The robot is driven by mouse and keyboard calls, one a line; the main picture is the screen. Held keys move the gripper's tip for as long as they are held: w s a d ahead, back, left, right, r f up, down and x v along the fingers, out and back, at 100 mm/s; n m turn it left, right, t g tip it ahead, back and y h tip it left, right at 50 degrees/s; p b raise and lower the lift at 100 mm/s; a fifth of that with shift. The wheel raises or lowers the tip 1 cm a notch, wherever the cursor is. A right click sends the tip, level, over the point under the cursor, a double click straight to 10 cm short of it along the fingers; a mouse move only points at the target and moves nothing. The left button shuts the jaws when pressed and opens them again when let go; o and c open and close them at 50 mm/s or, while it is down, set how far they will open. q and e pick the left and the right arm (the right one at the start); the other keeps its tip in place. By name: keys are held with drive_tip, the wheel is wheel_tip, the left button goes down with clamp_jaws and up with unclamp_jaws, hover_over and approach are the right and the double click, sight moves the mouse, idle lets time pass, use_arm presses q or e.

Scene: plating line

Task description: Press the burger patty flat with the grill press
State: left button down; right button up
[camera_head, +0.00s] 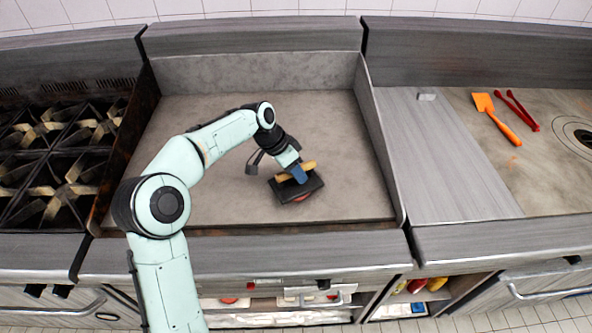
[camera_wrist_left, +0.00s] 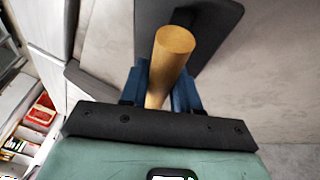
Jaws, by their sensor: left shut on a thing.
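The grill press has a dark flat plate (camera_head: 284,192) and a round wooden handle (camera_head: 310,165). My left gripper (camera_head: 299,174) is shut on the handle from above. In the left wrist view the handle (camera_wrist_left: 172,60) sits between the two blue fingers (camera_wrist_left: 162,88), with the dark plate (camera_wrist_left: 215,22) beyond it. The burger patty (camera_head: 302,199) shows only as a reddish edge under the front of the plate; the rest is hidden. The press is over the patty on the grey griddle (camera_head: 220,200). I cannot tell how hard it presses. My right gripper is not in view.
Raised walls bound the griddle at the back and sides; much of its surface is clear. Black burner grates (camera_head: 50,150) are at left. An orange spatula (camera_head: 497,118) and red tongs (camera_head: 523,110) lie on the right-hand counter.

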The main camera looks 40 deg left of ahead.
use_arm(q)
drive_tip(key=shift+f, duration=0.35)
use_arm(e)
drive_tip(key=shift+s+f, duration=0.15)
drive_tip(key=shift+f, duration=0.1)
use_arm(q)
drive_tip(key=shift+s+f, duration=0.15)
drive_tip(key=shift+f, duration=0.05)
idle(2.5)
drive_tip(key=shift+r, duration=0.1)
drive_tip(key=shift+w+r+p, duration=0.2)
drive_tip(key=shift+r+p, duration=1.1)
drive_tip(key=shift+r, duration=1.45)
drive_tip(key=shift+r+p, duration=0.95)
drive_tip(key=shift+r, duration=1)
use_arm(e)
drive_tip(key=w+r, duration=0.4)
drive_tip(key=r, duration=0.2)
use_arm(q)
drive_tip(key=shift+d+f, duration=0.1)
drive_tip(key=shift+d, duration=0.05)
